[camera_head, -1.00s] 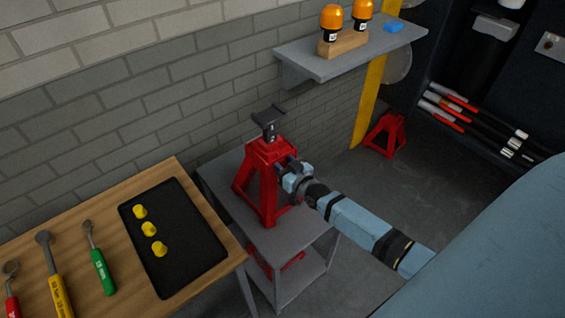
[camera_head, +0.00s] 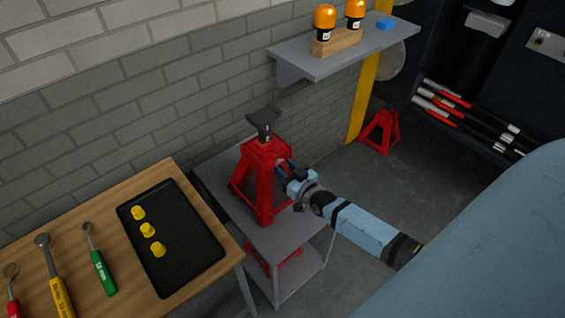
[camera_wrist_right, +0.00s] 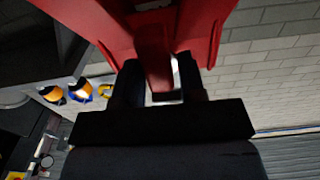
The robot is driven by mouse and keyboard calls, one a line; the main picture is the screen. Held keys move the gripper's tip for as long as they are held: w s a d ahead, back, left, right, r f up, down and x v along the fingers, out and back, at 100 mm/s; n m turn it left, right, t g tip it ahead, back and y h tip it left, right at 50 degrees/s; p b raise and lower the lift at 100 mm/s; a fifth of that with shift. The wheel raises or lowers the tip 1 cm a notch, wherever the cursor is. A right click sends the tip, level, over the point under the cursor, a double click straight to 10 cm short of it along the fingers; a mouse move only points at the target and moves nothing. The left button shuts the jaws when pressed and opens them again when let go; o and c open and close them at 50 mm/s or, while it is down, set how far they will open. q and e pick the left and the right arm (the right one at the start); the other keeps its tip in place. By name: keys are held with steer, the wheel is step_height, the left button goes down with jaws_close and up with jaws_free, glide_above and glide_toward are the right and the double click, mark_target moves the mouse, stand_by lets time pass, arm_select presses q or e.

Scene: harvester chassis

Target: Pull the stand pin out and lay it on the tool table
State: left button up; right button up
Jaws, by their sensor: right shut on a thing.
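A red jack stand (camera_head: 262,178) with a dark saddle on top stands upright on a grey trolley (camera_head: 285,238). My right gripper (camera_head: 284,168) is at the stand's right side, just below its top. In the right wrist view its two dark fingers (camera_wrist_right: 157,82) are on either side of a dark red piece (camera_wrist_right: 152,58), which I take for the stand pin. The gripper is shut on it. How far the pin sits in the stand is hidden. The wooden tool table (camera_head: 100,212) is at the left. My left gripper is not in view.
A black tray (camera_head: 185,262) with several yellow caps lies on the tool table, with hand tools (camera_head: 103,272) left of it. A wall shelf (camera_head: 345,62) holds orange beacons. Another red stand (camera_head: 380,130) is on the floor. The tray's right part is bare.

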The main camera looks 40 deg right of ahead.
steer(key=shift+s+d+r+p, duration=0.15)
steer(key=shift+s+p, duration=0.7)
steer(key=shift+s, duration=1.3)
steer(key=a+r, duration=0.1)
steer(key=a, duration=0.1)
steer(key=a+r+y+p, duration=0.1)
steer(key=a+r, duration=0.1)
steer(key=a+r+n+y, duration=0.1)
steer(key=a, duration=0.1)
steer(key=shift+s+r, duration=0.1)
steer(key=shift+r, duration=0.3)
jaws_close()
steer(key=s+a+r+m+h+p, duration=0.1)
steer(key=a+r, duration=0.2)
steer(key=r, duration=0.7)
steer(key=s+a+r+h+p, duration=0.2)
steer(key=a+r, duration=0.2)
steer(key=r, duration=0.5)
steer(key=shift+r+m, duration=0.35)
steer(key=shift+m, duration=0.05)
steer(key=shift+s+a, duration=0.1)
steer(key=shift+a, duration=0.05)
